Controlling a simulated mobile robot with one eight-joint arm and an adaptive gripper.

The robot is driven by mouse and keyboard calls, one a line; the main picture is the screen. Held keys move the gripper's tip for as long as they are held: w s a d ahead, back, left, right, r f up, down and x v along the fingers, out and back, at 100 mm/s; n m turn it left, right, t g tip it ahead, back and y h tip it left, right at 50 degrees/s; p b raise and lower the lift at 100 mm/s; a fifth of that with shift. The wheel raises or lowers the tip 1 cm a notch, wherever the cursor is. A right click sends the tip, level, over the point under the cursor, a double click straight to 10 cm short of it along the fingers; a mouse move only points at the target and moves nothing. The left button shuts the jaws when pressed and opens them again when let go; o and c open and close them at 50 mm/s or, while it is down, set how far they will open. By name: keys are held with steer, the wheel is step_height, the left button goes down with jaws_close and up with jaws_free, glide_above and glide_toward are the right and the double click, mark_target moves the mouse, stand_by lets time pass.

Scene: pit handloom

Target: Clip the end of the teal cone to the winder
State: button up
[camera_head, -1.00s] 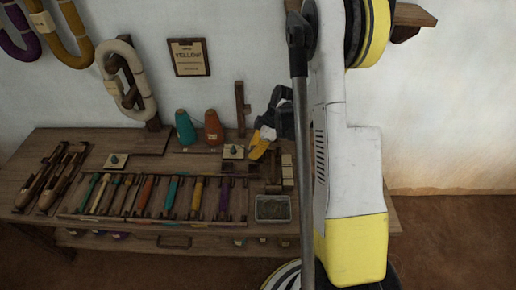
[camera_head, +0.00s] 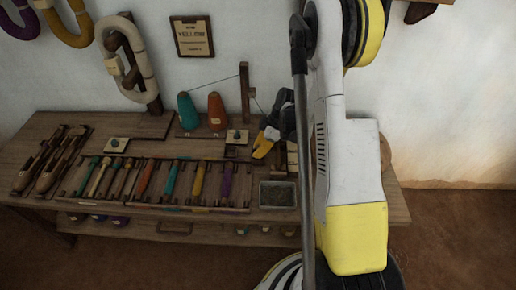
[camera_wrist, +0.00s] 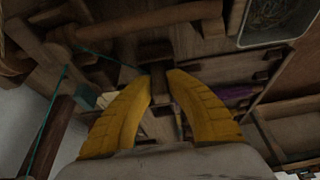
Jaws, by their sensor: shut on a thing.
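The teal cone (camera_head: 187,111) stands upright at the back of the bench, beside an orange cone (camera_head: 216,111). A thin thread runs from its top to an upright wooden post (camera_head: 244,92), then down toward my gripper (camera_head: 262,148). In the wrist view the teal thread (camera_wrist: 47,122) bends around wood at left and runs toward my yellow fingers (camera_wrist: 160,82). The fingers are closed in on a small brown piece (camera_wrist: 158,84), apparently at the thread's end. A wooden frame with a round bar (camera_wrist: 150,19) is close beyond; I cannot tell if it is the winder.
A row of coloured bobbins in a wooden rack (camera_head: 150,208) lies along the bench front. A grey tray (camera_head: 277,194) sits right of it. Wooden shuttles (camera_head: 50,160) lie at left. My arm hides the bench's right part.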

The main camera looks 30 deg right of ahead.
mark_target(258, 146)
stand_by(0.3)
steer(key=o, duration=0.9)
steer(key=shift+o, duration=0.6)
steer(key=shift+o, duration=1.2)
steer(key=shift+r+p, duration=2.4)
steer(key=shift+r, duration=1.6)
